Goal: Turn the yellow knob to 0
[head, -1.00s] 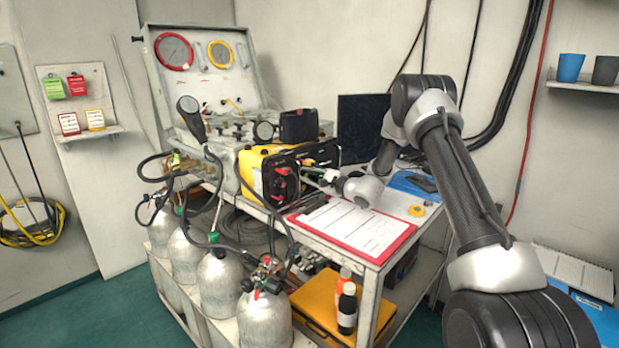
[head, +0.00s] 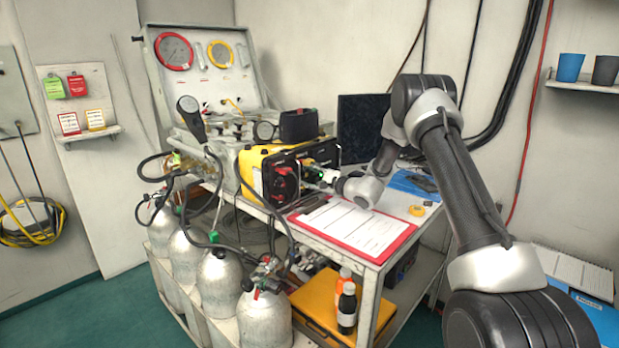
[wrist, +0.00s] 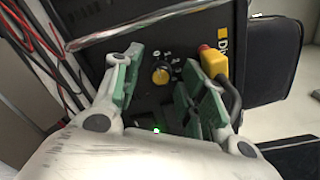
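The yellow knob (wrist: 160,75) sits on the dark front panel (wrist: 150,40) of the yellow and black case (head: 256,165). In the wrist view the knob shows between my two finger pads, with a pale pointer mark that I cannot read clearly. My gripper (wrist: 163,84) is open and faces the panel, with green pads on either side of the knob. I cannot tell whether the pads touch it. The knob cannot be made out in the head view, where my gripper (head: 325,177) is at the case's right-hand face.
Red and black cables (wrist: 45,40) run at left. A red-edged clipboard (head: 350,228) lies on the cart below my wrist. Gas cylinders (head: 265,318) stand in front.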

